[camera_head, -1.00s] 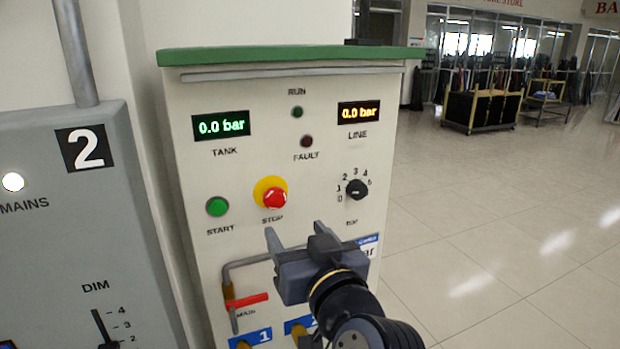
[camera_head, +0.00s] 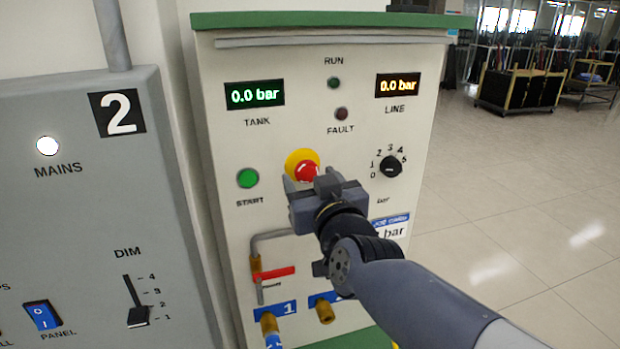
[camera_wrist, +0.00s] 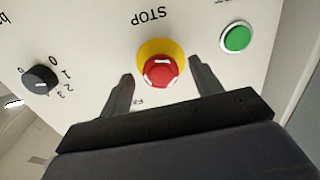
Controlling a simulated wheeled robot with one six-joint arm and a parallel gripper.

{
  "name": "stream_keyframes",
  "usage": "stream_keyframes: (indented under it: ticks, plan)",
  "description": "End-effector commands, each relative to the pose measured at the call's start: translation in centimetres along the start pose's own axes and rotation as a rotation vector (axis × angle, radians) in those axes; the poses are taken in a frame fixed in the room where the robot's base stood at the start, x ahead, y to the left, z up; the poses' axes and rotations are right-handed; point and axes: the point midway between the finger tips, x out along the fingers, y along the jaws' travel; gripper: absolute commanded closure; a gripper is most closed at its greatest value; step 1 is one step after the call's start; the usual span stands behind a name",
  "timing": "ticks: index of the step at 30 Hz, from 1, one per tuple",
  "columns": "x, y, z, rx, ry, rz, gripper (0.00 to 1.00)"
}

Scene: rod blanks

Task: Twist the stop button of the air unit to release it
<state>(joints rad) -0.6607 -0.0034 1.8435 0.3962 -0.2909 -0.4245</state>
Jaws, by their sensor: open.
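The red stop button (camera_head: 307,171) sits on a yellow disc on the pale front of the air unit (camera_head: 225,130). In the head view its lower part is close behind my gripper (camera_head: 308,183). In the wrist view the red button (camera_wrist: 160,72) lies between and just beyond the two fingertips of my gripper (camera_wrist: 161,72), with a finger on each side. The fingers are open, and gaps show on both sides of the button. Whether the tips reach past the button's face is hard to tell.
The green start button (camera_head: 248,178) is left of the stop button and the black bar knob (camera_head: 391,167) is right. A pipe with a red-handled valve (camera_head: 272,273) is below. Both displays read 0.0 bar. A grey panel (camera_head: 70,220) stands at left; open floor lies right.

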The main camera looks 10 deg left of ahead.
Motion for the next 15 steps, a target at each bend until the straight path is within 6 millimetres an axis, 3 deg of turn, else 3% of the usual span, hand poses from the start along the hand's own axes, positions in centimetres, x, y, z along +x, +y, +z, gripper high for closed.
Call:
stream_keyframes:
  ticks: [5, 15]
  plan:
    - [0.98, 0.02, 0.01, 0.0, 0.0, 0.0, 0.39]
    - [1.09, 0.0, 0.03, 0.0, 0.0, 0.0, 0.42]
